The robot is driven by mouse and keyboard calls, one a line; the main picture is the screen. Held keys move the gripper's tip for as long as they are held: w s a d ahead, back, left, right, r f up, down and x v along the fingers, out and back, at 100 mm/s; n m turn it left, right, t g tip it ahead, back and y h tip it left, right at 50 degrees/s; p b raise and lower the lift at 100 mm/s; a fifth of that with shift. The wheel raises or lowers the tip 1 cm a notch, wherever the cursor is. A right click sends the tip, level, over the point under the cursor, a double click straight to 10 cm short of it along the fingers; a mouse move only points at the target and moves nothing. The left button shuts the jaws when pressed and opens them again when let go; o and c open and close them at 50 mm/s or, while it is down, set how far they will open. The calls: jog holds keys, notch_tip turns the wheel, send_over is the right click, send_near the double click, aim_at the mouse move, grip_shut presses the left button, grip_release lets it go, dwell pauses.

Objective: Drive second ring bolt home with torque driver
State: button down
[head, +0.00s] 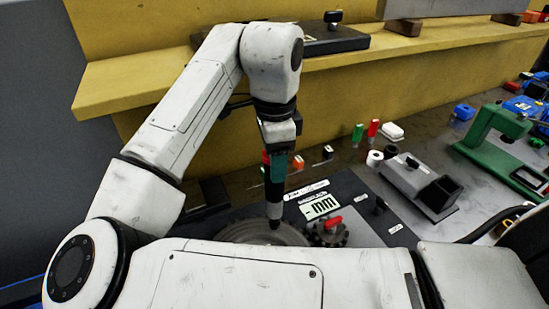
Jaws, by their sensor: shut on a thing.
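My gripper (279,130) points down and is shut on the torque driver (277,167), a tool with a teal upper body and a dark lower part. The driver is about upright. Its tip reaches down to the large grey toothed ring (240,232); whether it touches a bolt there I cannot tell. The ring's near side is hidden behind my own white arm link. No single ring bolt can be made out clearly.
A smaller dark gear (328,232) with a red piece (333,222) lies right of the ring. A grey block fixture (420,185) and a green press-like stand (495,140) are further right. A yellow ledge (400,50) runs behind my arm.

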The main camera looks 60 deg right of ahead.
jog(key=shift+f, duration=0.65)
dwell(2.2)
notch_tip(320, 180, up, 6)
jog(key=p, duration=0.5)
jog(key=shift+r+p, duration=0.15)
jog(key=shift+p, duration=0.2)
jog(key=shift+s, duration=0.1)
